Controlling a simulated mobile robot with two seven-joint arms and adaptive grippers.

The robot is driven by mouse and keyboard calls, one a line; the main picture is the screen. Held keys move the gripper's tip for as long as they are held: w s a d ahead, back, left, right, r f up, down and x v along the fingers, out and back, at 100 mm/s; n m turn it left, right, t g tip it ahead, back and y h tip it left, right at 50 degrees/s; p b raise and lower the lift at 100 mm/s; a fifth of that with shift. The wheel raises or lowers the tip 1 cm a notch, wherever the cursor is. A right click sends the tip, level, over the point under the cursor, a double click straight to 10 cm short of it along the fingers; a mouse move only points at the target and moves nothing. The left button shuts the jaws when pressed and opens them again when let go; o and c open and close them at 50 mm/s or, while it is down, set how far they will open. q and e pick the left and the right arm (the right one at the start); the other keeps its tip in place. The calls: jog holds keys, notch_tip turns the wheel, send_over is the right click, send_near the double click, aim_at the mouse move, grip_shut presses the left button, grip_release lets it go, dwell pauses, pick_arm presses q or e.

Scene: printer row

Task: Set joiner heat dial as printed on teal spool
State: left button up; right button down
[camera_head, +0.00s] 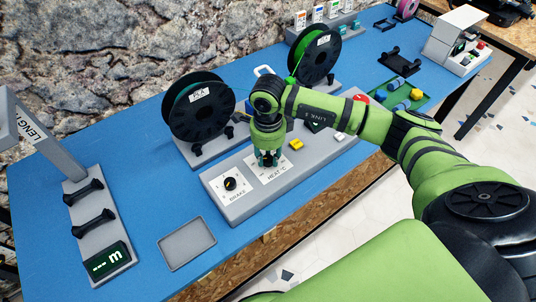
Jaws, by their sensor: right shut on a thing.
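My right gripper (267,160) points down, shut on the knob of the joiner's heat dial, on the white plate (268,176) marked "HEAT °C". The gripper hides the knob and most of the scale, so I cannot read its setting. The grey joiner panel (233,209) lies along the table's front. The teal spool (187,118), with black flanges, stands upright on a grey stand behind the panel. Its white label (199,95) is too small to read surely. My left gripper is out of view.
A brake dial (229,184) sits left of the heat dial. Yellow (296,145) and red (360,98) buttons lie to the right. A green-filament spool (315,55) stands behind. An empty grey tray (187,243) and a length meter (103,252) are at left.

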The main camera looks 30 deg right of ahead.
aim_at(268, 158)
jog(key=c, duration=0.9)
grip_release()
jog(key=shift+c, duration=0.2)
jog(key=shift+r, duration=0.5)
notch_tip(268, 158, up, 11)
